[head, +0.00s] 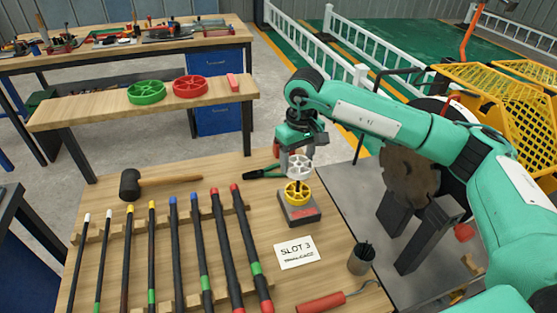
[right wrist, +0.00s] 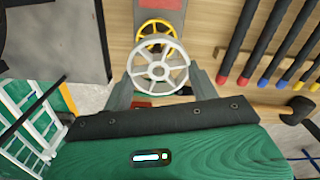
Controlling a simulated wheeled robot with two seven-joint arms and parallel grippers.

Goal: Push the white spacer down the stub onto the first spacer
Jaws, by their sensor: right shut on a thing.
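The white spacer (head: 299,167) is a spoked wheel held by my right gripper (head: 297,158) above the yellow first spacer (head: 297,193). The yellow spacer sits low around the dark stub on a grey block base (head: 300,212). A short dark length of stub shows between the two spacers. In the right wrist view the white spacer (right wrist: 158,66) lies between the two grey fingers, with the yellow spacer (right wrist: 157,38) partly hidden beyond it. I cannot tell for sure whether the stub's tip is through the white spacer's hub. My left gripper is not in view.
Green-handled pliers (head: 264,173) lie left of the base. A slot card (head: 295,253), a dark cup (head: 361,258) and several bars stand or lie nearby. A mallet (head: 131,185) lies farther left.

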